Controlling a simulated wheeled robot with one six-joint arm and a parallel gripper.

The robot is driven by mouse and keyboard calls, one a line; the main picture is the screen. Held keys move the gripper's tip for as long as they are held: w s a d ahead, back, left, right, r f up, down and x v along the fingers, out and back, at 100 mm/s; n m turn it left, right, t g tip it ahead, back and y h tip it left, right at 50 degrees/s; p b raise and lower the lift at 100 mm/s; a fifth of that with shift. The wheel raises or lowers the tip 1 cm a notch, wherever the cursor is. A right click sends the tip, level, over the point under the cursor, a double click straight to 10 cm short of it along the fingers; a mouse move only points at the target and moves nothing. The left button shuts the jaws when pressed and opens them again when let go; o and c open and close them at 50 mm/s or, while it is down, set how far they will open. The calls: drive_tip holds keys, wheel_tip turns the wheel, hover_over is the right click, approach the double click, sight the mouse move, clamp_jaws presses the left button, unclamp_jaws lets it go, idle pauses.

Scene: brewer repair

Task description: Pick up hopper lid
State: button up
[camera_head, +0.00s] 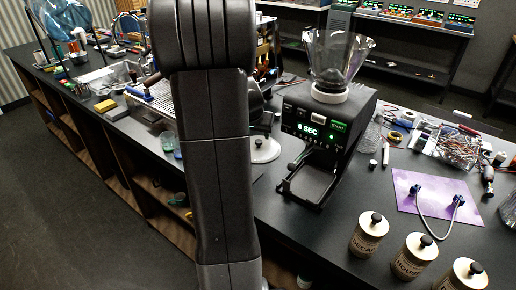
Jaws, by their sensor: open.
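A pale round lid with a small dark knob (264,151) lies on the dark counter, just left of the coffee grinder; it looks like the hopper lid. My arm hides part of its left side. The grinder (318,131) is black, with a lit green display. Its clear funnel-shaped hopper (340,58) stands open at the top, with no lid on it. My arm stands upright across the middle of the view. My gripper does not show; it is out of view or hidden behind the arm.
Three labelled canisters with dark knobs (369,234) stand at the front right. A purple mat (437,204) with a bent tube lies behind them. Tools and a wire-filled tray (455,148) crowd the right side. Blue-handled equipment (150,92) stands left of my arm.

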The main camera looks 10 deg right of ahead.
sight(259, 141)
drive_tip(key=shift+d+f, duration=0.2)
drive_tip(key=shift+d, duration=0.05)
drive_tip(key=shift+w+f, duration=0.15)
drive_tip(key=shift+f, duration=0.1)
drive_tip(key=shift+a+p+x, duration=0.1)
drive_tip(key=shift+p+x, duration=0.1)
drive_tip(key=shift+x, duration=0.9)
drive_tip(key=shift+a+p+x, duration=0.15)
drive_tip(key=shift+x, duration=0.95)
drive_tip(key=shift+c, duration=0.4)
drive_tip(key=c, duration=1)
